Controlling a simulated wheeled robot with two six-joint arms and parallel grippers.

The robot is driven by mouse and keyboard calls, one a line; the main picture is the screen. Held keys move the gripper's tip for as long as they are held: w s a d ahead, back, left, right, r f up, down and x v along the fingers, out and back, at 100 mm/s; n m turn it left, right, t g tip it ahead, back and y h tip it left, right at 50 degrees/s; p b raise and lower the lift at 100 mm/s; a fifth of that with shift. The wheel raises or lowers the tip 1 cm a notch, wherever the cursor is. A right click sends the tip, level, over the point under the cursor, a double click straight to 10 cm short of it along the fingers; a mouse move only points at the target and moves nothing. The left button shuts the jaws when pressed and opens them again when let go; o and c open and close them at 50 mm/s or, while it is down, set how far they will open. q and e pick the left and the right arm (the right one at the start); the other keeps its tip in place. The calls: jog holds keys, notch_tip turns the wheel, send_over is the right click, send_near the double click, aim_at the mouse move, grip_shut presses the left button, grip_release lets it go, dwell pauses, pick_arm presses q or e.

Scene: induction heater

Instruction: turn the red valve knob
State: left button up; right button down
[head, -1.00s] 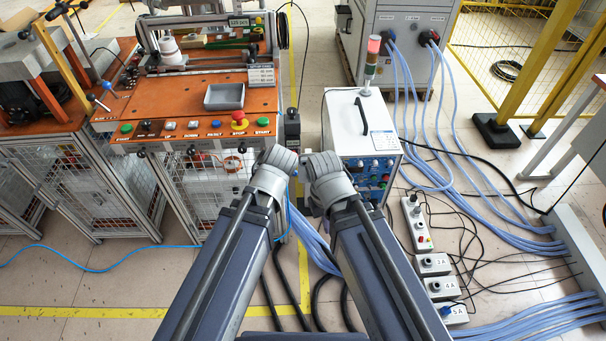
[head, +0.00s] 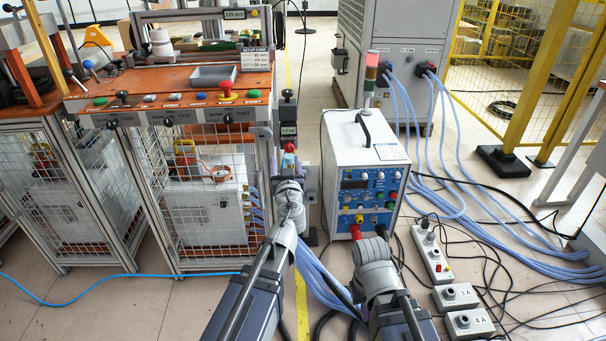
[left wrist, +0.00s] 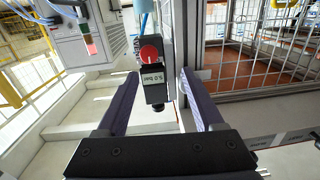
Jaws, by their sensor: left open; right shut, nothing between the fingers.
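The red valve knob (head: 289,148) sits on a slim unit beside the right end of the orange bench, with a light-blue part below it. In the left wrist view, which looks upside down, the knob (left wrist: 150,53) is a red disc on a black body with a white pressure label. My left gripper (left wrist: 159,75) is open. Its two fingers point toward the unit, with the knob just beyond the tips and nearer the left one. My left gripper in the head view (head: 289,178) hides the lower unit. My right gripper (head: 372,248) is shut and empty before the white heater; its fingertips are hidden.
The white induction heater (head: 350,150) with a panel of knobs stands right of the unit. The orange bench (head: 170,88) with its mesh-sided frame stands left. Light-blue hoses, black cables and a socket strip (head: 432,255) lie on the floor at right.

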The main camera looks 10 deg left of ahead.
aim_at(289, 149)
pick_arm(q)
jog(key=shift+w+d+f+m+h, duration=0.3)
jog(key=shift+d+f+h, duration=0.2)
jog(key=shift+d, duration=0.15)
jog(key=x, duration=0.7)
jog(key=shift+w+a+r, duration=0.1)
jog(key=shift+w+a, duration=0.05)
jog(key=shift+w, duration=0.15)
grip_shut()
